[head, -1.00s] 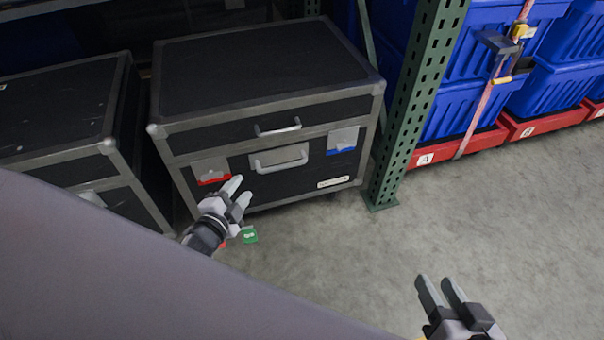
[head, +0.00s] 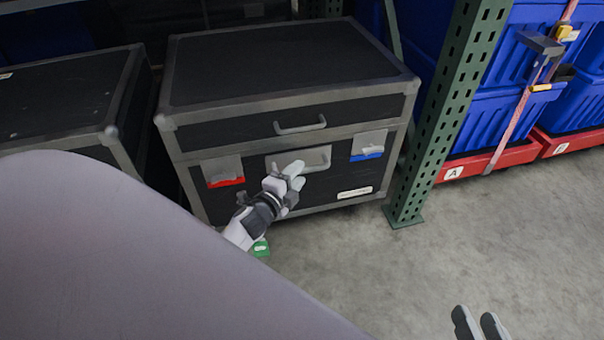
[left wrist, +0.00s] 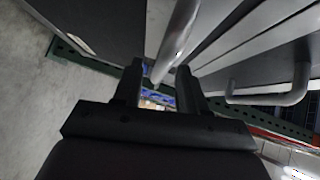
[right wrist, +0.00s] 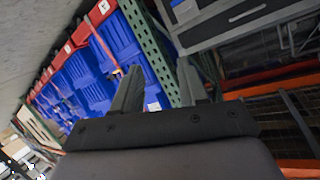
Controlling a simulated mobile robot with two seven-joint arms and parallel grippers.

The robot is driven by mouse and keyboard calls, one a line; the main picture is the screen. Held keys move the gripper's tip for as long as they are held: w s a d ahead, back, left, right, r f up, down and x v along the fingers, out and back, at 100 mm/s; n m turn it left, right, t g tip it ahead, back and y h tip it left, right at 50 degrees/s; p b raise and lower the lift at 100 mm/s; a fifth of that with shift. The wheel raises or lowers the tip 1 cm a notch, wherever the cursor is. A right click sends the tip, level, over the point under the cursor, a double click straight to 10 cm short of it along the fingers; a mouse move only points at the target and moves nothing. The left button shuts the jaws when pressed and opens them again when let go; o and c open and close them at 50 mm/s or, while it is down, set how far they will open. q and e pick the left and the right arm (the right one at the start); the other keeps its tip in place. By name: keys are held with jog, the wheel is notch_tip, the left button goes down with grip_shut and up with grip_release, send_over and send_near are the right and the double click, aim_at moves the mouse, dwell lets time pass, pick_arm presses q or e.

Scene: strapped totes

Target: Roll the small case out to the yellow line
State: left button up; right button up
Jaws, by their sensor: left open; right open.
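A black case with grey metal edges (head: 290,65) stands under the rack, with an upper handle (head: 300,125) and a lower handle (head: 318,160) on its front. Which case is the small one is unclear. My left gripper (head: 294,174) is open at the lower handle. In the left wrist view, a grey handle bar (left wrist: 178,42) reaches down between or just in front of its fingers (left wrist: 160,82); contact cannot be told. My right gripper (head: 476,322) is open and empty over the floor at the lower right. No yellow line is in view.
A second black case (head: 60,95) stands close on the left. A green rack post (head: 445,120) stands right of the middle case. Strapped blue totes (head: 500,105) sit on red bases (head: 470,168) beyond it. Floor at right is clear.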

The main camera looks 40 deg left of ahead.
pick_arm(q)
jog(key=shift+w+a+f+b, duration=0.1)
jog(key=shift+w+b, duration=0.05)
jog(key=shift+w, duration=0.55)
jog(key=shift+w+f+b, duration=0.1)
jog(key=shift+w+b, duration=0.05)
jog(key=shift+w, duration=0.5)
grip_shut()
jog(key=shift+s, duration=0.1)
